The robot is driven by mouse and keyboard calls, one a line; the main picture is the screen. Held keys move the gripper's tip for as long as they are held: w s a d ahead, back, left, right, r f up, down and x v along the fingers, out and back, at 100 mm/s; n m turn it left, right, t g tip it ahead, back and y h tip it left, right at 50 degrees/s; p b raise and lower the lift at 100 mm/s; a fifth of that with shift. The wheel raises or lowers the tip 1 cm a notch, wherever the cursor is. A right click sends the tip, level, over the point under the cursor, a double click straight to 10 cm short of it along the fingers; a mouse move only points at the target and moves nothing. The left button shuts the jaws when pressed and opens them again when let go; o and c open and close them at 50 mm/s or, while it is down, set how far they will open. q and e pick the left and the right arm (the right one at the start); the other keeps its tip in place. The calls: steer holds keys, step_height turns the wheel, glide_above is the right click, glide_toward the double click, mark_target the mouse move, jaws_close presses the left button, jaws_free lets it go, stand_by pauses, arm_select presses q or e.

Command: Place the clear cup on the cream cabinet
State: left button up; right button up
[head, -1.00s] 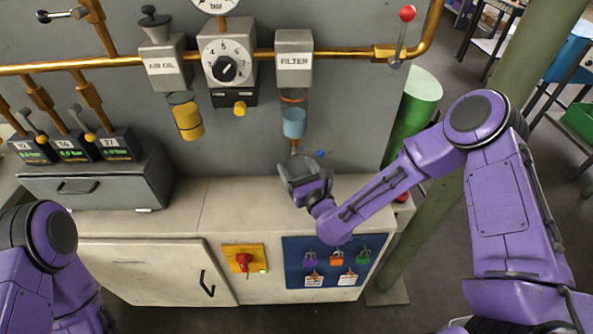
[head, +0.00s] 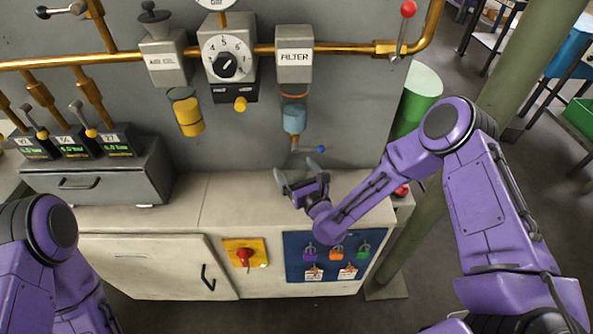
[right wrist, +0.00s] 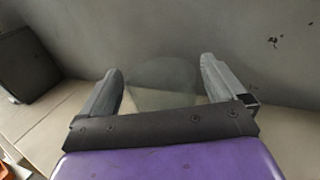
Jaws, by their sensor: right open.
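The clear cup (right wrist: 163,85) shows in the right wrist view as a faint, see-through rounded shape between my right gripper's fingers. It appears to be at the cabinet top, near the grey wall; its lower part is hidden by the gripper. My right gripper (head: 298,176) is open, low over the back of the cream cabinet (head: 240,200), below the filter. Its two grey fingers stand apart on either side of the cup in the right wrist view (right wrist: 162,72). The cup cannot be made out clearly in the head view. My left gripper is out of view.
The filter (head: 294,68) with its bluish bowl (head: 294,118) and drain hangs just above my right gripper. A grey drawer box (head: 95,178) stands at the cabinet's left. Cabinet top between is clear. A green cylinder (head: 416,98) and post are at right.

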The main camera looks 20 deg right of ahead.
steer(key=shift+r, duration=0.25)
steer(key=s, duration=0.3)
steer(key=s+d+b, duration=0.1)
steer(key=s, duration=0.3)
steer(key=s+b, duration=0.1)
steer(key=s, duration=0.3)
steer(key=shift+s+d+f, duration=0.15)
steer(key=shift+s+d, duration=0.1)
steer(key=shift+s, duration=0.25)
